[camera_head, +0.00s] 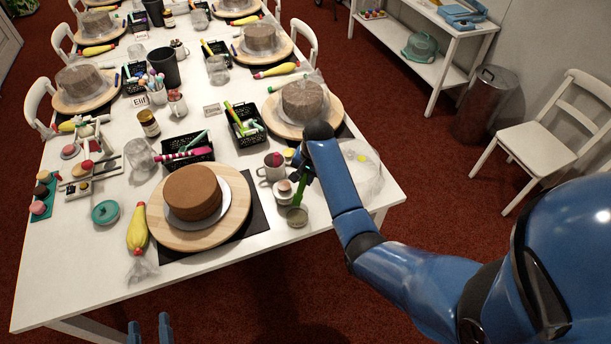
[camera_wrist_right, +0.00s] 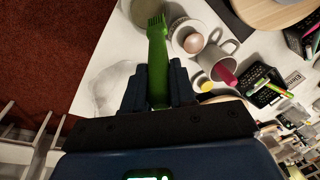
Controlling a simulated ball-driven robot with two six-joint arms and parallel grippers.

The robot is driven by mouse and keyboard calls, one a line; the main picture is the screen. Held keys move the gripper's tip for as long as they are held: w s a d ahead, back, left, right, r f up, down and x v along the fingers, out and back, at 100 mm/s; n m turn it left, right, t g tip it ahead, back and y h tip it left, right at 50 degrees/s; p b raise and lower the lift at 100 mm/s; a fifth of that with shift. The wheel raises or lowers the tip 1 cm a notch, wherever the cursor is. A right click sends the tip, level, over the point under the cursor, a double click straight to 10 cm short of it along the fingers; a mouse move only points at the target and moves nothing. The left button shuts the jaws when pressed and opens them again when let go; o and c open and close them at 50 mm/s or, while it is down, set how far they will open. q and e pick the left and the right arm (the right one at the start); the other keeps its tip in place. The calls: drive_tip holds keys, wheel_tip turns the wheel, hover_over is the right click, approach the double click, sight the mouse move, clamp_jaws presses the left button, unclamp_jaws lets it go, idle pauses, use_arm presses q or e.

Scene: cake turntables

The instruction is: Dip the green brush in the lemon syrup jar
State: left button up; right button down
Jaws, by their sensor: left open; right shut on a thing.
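My right gripper (camera_head: 308,170) is shut on the green brush (camera_head: 300,192); in the right wrist view the brush (camera_wrist_right: 157,50) stands out between the fingers (camera_wrist_right: 157,85), bristles away from the gripper. The bristles are at a small glass jar (camera_head: 297,218) with pale yellowish-olive contents, near the table's front right edge. The jar (camera_wrist_right: 172,14) shows partly behind the bristles in the wrist view. I cannot read a label or tell whether the bristles are inside the jar or just above it. My left gripper (camera_head: 150,328) is open and empty at the bottom edge of the head view.
Beside the jar stand a cup with a pinkish ball (camera_head: 284,191) and a grey mug (camera_head: 272,167). A brown cake (camera_head: 193,192) sits on a wooden turntable (camera_head: 170,231) to the left. A clear plastic bag (camera_head: 366,172) lies right of my right arm.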

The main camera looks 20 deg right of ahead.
drive_tip(key=shift+f+b, duration=0.6)
drive_tip(key=shift+f, duration=0.35)
drive_tip(key=shift+f+b, duration=0.7)
drive_tip(key=shift+f, duration=0.05)
drive_tip(key=shift+f+b, duration=1.7)
drive_tip(key=shift+f, duration=1.1)
drive_tip(key=shift+r, duration=0.2)
wheel_tip(320, 180, up, 6)
drive_tip(key=p, duration=0.6)
drive_tip(key=shift+r+p, duration=0.15)
drive_tip(key=shift+p, duration=0.25)
drive_tip(key=shift+r, duration=0.1)
